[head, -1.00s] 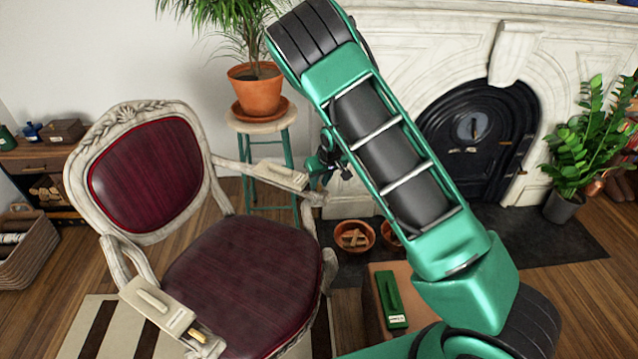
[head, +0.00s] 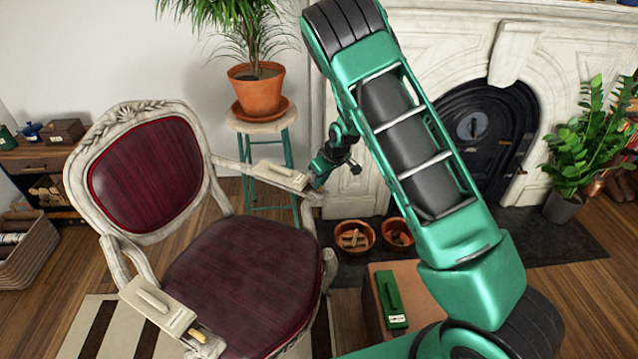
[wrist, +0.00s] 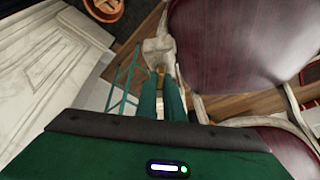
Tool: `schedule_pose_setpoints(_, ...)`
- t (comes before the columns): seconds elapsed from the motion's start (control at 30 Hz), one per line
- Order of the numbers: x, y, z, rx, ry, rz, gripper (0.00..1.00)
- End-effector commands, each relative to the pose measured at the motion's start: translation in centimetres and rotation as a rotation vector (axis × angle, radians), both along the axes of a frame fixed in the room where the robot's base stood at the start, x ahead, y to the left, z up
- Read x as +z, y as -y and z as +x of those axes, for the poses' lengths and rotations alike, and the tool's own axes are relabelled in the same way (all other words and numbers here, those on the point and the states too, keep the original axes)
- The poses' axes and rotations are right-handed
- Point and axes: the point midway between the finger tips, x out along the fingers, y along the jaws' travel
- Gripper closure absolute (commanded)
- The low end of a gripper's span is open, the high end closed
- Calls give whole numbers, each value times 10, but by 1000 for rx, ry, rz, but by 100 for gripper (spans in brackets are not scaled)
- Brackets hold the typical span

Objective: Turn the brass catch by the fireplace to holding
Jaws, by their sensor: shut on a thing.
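The cream chair (head: 190,210) with dark red upholstery has a pale plate on each armrest. The armrest by the fireplace carries one plate (head: 278,172), and my gripper (head: 316,182) is at its front end. In the wrist view my gripper (wrist: 160,92) has its two green fingers shut on the small brass catch (wrist: 160,76) at the end of the armrest. In the head view the gripper hides this catch, so I cannot tell how it is turned. Another brass catch (head: 198,336) shows on the near armrest, beside its plate (head: 157,306).
The marble fireplace (head: 430,60) stands behind my arm. A green stool (head: 262,125) with a potted plant (head: 257,88) is close behind the armrest.

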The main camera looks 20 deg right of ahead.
Motion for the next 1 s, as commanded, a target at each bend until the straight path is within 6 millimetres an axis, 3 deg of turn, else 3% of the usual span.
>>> schedule_pose_setpoints(0.5, 1, 4, 2, 326, 1, 0, 100)
schedule_pose_setpoints(1.0, 1, 5, 3, 389, 2, -3, 100)
